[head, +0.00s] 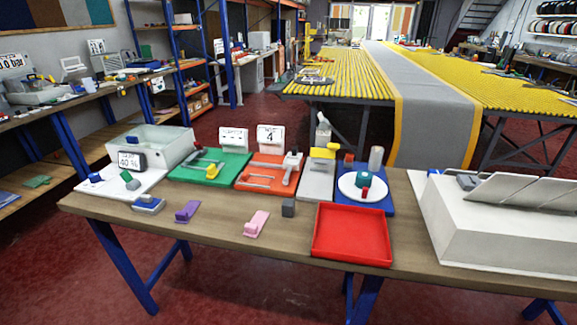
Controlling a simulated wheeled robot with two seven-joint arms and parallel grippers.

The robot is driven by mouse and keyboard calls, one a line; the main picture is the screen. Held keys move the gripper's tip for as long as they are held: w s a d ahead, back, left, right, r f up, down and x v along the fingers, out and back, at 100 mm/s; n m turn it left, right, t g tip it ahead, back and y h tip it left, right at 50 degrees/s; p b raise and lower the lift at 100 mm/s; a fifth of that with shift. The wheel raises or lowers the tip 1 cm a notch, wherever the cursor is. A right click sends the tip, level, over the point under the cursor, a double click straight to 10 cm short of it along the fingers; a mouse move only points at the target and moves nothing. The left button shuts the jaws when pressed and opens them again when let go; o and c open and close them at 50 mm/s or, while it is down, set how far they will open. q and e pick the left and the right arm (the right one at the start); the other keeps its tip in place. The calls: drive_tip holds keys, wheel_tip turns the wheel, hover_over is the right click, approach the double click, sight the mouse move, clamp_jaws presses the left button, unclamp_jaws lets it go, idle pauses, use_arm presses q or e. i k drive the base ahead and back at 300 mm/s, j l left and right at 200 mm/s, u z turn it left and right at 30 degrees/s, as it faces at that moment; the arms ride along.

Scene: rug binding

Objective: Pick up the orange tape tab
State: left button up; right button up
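I cannot make out an orange tape tab for certain. A purple tab-like piece (187,211) and a pink one (257,223) lie apart on the wooden table (190,236), near its front edge. A blue and grey piece (148,203) lies further left. An orange board (243,184) at the middle holds grey metal parts. Neither of my grippers is in view.
A red tray (351,258) stands empty at the front. Behind it a blue board (384,202) holds a white plate (346,187) with small blocks. A small grey block (288,207) stands left of the tray. A large white machine (505,228) fills the right end.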

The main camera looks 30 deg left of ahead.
sight(246, 178)
drive_tip(key=u, duration=1.1)
drive_tip(key=j+z, duration=0.25)
drive_tip(key=j, duration=0.1)
